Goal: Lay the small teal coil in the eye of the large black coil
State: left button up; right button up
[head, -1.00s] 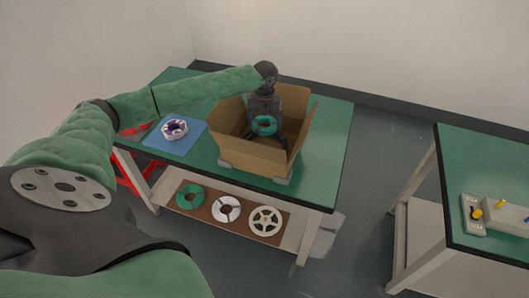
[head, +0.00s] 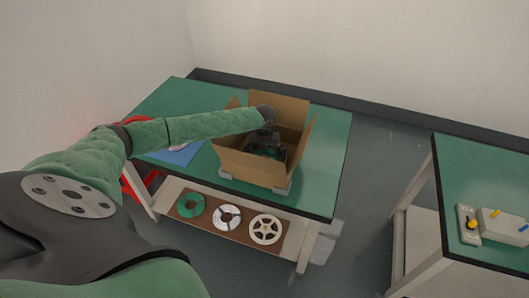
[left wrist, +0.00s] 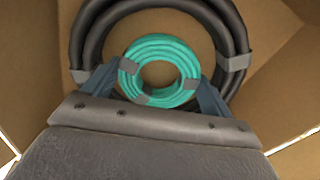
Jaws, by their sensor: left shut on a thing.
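The small teal coil (left wrist: 158,47), with grey tape bands, is between the fingers of my left gripper (left wrist: 160,88), which is shut on it. In the left wrist view the large black coil (left wrist: 92,42), also taped in grey, lies behind it in the cardboard box (head: 242,165). The teal coil appears over the eye of the black coil, nearer its lower side. I cannot tell how high above the box floor it is. In the head view my left gripper (head: 266,143) reaches down inside the box, and the black coil is hard to make out. My right gripper is not in view.
The box stands with raised flaps on a green table (head: 325,155). A blue mat (head: 182,155) lies left of it, partly behind my arm. A lower shelf holds a green coil (head: 190,205), a white reel (head: 227,216) and a cream reel (head: 265,229). Another table (head: 480,180) is at right.

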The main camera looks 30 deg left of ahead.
pick_arm(q)
jog(key=shift+f, duration=0.25)
jog(key=o, duration=0.7)
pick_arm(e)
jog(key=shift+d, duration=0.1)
pick_arm(q)
jog(key=shift+r, duration=0.35)
notch_tip(320, 180, up, 2)
jog(key=shift+b, duration=0.75)
jog(key=shift+r+b, duration=1.55)
jog(key=shift+r, duration=3.3)
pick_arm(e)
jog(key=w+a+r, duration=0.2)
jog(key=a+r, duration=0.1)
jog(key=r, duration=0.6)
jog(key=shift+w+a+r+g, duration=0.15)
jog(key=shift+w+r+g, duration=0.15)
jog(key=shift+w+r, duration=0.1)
